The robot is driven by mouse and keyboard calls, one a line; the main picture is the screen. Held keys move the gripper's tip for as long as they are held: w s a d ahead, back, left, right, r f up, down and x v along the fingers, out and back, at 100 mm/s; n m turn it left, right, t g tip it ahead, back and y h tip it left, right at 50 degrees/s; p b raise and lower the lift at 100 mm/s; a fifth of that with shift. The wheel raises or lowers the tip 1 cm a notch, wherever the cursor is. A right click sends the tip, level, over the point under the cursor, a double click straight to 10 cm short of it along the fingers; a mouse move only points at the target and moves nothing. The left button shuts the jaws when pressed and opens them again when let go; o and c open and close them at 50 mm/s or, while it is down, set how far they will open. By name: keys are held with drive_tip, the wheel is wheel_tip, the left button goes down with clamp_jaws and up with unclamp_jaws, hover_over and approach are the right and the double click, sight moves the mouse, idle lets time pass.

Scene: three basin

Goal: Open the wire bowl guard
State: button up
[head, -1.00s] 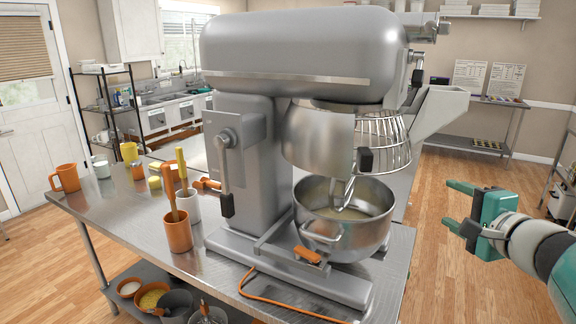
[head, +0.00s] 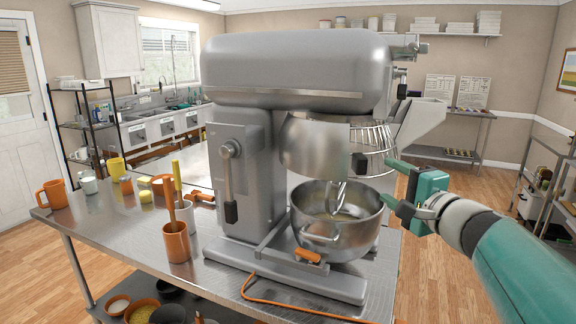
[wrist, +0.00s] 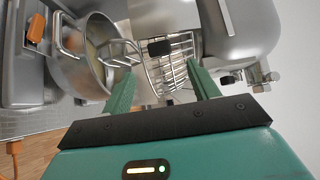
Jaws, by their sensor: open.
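The wire bowl guard (head: 378,137) is a cage of bright metal wires under the mixer head, to the right of a solid metal shield (head: 315,145). A black knob (head: 360,162) sits at its lower edge. In the wrist view the wire guard (wrist: 178,72) lies beyond and between my fingers, with the black knob (wrist: 160,48) above the gap. My gripper (head: 391,182) is open and empty just right of the guard and bowl. The wrist view shows both fingers of my gripper (wrist: 160,88) apart. I cannot tell whether a finger touches the wires.
The steel mixing bowl (head: 338,222) sits below the guard, close to my lower finger. The big grey mixer (head: 285,75) stands on a steel table (head: 120,225). Orange and white mugs and tools stand at the left. An orange cable (head: 275,300) runs along the front. Floor is open at the right.

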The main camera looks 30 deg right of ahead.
sight(366, 167)
drive_tip(key=w, duration=0.3)
drive_tip(key=w+d, duration=0.1)
drive_tip(key=w, duration=0.5)
drive_tip(key=shift+w+d, duration=0.2)
drive_tip(key=shift+w, duration=0.2)
clamp_jaws()
drive_tip(key=shift+d, duration=0.1)
